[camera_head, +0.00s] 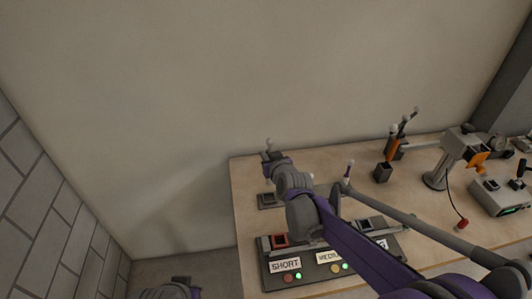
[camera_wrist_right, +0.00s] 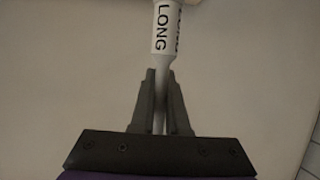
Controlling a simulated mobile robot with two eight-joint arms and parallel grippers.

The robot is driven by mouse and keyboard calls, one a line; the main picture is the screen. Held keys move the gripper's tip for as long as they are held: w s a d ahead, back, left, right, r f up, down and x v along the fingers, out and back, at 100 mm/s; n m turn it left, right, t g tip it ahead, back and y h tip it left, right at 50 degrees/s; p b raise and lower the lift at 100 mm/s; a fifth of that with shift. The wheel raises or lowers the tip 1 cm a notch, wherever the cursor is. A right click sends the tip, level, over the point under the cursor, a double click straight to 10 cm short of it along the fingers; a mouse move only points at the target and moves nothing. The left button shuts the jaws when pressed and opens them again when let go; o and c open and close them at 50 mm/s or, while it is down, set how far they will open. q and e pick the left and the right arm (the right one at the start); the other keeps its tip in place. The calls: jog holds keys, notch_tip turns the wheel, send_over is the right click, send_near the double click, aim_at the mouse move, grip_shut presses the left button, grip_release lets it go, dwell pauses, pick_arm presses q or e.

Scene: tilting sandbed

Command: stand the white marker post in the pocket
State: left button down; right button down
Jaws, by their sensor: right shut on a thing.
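My right gripper (camera_wrist_right: 161,85) is shut on a white post (camera_wrist_right: 166,30) with the black word LONG on it. A labelled board (camera_head: 310,280) at the front has several recesses, one reddish (camera_head: 280,240). I cannot tell which is the pocket.
A small dark box (camera_head: 268,203) sits left on the wooden table (camera_head: 247,178). Dark holders with upright pieces (camera_head: 384,172), a grey lamp-like stand (camera_head: 435,180) and a control box (camera_head: 498,197) stand to the right. My right arm hides part of the board.

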notch_tip(320, 180, down, 9)
jog(key=b, duration=0.5)
dwell(0.5)
jog(key=shift+w+r, duration=0.1)
jog(key=c, duration=0.8)
grip_release()
jog(key=shift+c, duration=0.2)
jog(key=v, duration=1.1)
jog(key=s+d+m+g+h+p, duration=0.1)
jog(key=s+d+g+p, duration=0.1)
jog(key=s+d, duration=0.3)
jog(key=s+d+f+m+g+h+p, duration=0.1)
jog(key=s+d, duration=0.4)
jog(key=s, duration=0.8)
jog(key=s+d+f+m+g+h+p, duration=0.1)
jog(key=s+d+g+h+p, duration=0.1)
jog(key=s, duration=0.7)
jog(key=d+g+p, duration=0.1)
jog(key=d+g, duration=0.1)
jog(key=d, duration=0.1)
jog(key=shift+s+f+m, duration=0.25)
jog(key=shift+s+m, duration=0.1)
jog(key=shift+m, duration=0.05)
